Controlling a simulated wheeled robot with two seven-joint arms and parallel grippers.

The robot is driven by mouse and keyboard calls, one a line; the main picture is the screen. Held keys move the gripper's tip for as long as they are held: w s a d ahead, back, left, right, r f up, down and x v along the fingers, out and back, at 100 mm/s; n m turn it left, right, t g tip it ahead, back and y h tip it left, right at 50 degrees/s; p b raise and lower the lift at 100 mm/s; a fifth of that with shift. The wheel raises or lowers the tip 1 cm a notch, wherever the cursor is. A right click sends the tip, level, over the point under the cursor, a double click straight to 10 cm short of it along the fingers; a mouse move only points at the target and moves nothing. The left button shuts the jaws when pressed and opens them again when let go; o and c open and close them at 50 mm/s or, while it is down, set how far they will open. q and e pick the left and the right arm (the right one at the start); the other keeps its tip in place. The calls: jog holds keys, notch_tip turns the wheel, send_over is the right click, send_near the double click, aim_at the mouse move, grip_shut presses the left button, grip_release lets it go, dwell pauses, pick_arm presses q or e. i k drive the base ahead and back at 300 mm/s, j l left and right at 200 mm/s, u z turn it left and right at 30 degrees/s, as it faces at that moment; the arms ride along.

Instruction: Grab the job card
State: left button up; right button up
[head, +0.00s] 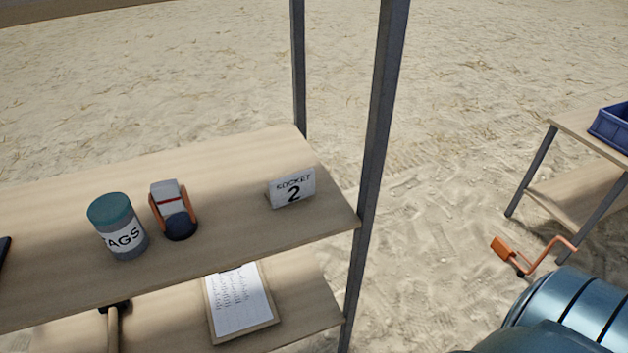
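A clipboard with a white written sheet (239,301) lies on the lower shelf, partly under the front edge of the upper shelf. Its writing is too small to read, so I cannot tell for sure that it is the job card. A white sign reading "SOCKET 2" (292,188) stands at the right end of the upper shelf. Neither of my grippers is in view.
The upper shelf (236,222) holds a grey "TAGS" jar (119,228) with a teal lid and an orange-and-white item with a dark round base (174,211). A hammer-like tool (114,325) is below. A metal post (372,150) stands at the shelf's right. A blue crate (609,128) is far right.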

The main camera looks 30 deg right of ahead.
aim_at(284, 191)
jog(key=i+l+z, duration=0.15)
jog(key=z, duration=0.25)
jog(key=i+z, duration=0.25)
jog(key=z, duration=0.15)
